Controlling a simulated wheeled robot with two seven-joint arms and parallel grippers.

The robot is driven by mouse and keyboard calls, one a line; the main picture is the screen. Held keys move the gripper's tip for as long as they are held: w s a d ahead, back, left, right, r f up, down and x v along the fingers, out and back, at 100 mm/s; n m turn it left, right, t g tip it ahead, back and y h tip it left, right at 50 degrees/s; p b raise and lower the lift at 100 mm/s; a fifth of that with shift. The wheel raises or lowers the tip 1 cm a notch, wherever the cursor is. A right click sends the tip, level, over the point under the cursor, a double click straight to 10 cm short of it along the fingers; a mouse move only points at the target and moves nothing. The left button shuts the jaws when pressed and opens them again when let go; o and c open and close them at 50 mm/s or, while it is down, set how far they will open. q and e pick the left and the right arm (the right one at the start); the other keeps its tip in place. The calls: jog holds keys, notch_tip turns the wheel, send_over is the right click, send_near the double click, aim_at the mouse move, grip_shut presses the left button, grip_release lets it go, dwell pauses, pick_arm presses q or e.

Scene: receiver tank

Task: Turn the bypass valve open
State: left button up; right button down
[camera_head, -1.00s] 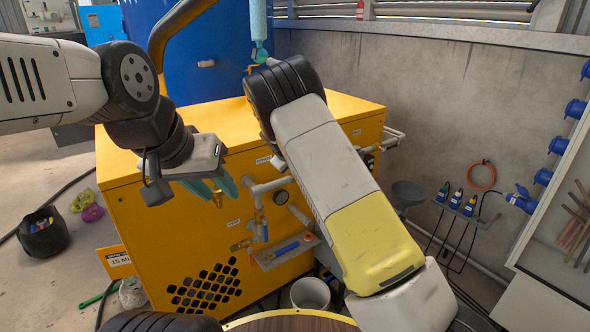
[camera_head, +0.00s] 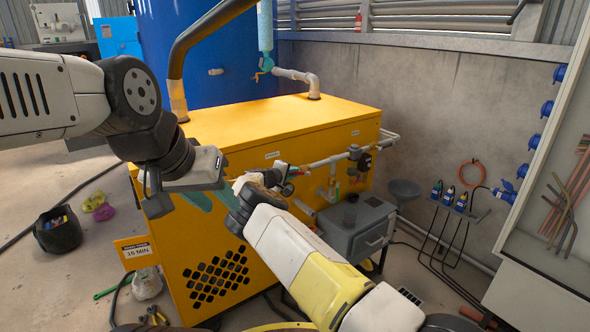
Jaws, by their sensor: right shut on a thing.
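The bypass valve (camera_head: 297,169) appears as a small red-handled fitting on the grey pipe along the yellow cabinet's (camera_head: 200,245) right-hand face. My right gripper (camera_head: 299,172) is at this fitting and shut on what looks like its handle. The fingers are small in view and partly hidden by my wrist, so the handle's angle cannot be read. My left gripper (camera_head: 212,197) hangs in front of the cabinet's left part, its teal fingers apart and empty. My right forearm partly covers the cabinet front.
A grey box (camera_head: 350,238) stands by the cabinet's right side. A dark fitting (camera_head: 364,160) sits further right on the pipe. A black bucket (camera_head: 58,230) is on the floor at left.

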jog(key=shift+s+f+n+t+h, duration=0.15)
jog(key=shift+f+n+t+h, duration=0.55)
jog(key=shift+f+t+h, duration=0.65)
jog(key=shift+f, duration=0.15)
jog(key=c, duration=1.4)
grip_release()
jog(key=shift+a, duration=0.1)
jog(key=v, duration=0.8)
jog(key=shift+f, duration=0.1)
jog(key=shift+d, duration=0.25)
